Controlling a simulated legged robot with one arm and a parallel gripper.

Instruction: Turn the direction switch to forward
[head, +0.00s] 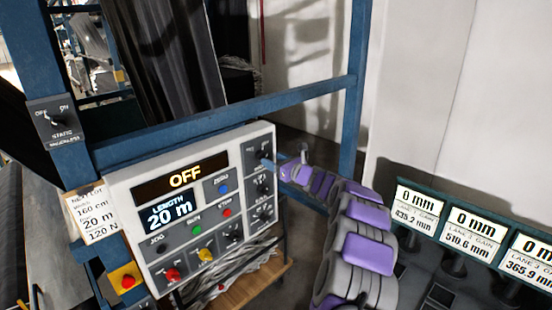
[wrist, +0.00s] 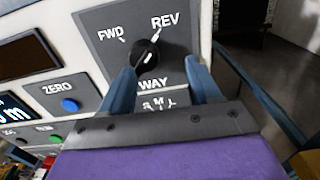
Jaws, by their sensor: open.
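The direction switch is a black round knob (wrist: 147,57) on a dark plate in the wrist view. FWD is printed at its upper left, REV at its upper right and WAY below it. Its white pointer mark leans up and right, toward REV. My gripper (wrist: 160,66) is open, its two blue fingers reaching toward the plate. The knob shows between the fingertips, closer to the left one; contact cannot be told. In the head view my gripper (head: 268,160) is at the upper right of the white control panel (head: 120,197), largely hiding the switch.
The panel has a display reading OFF (head: 185,178), a LENGTH 20 m screen (head: 170,216), several coloured buttons and more knobs below the switch. A blue frame bar (head: 230,118) runs just above the panel. Gain displays (head: 475,230) stand at the right.

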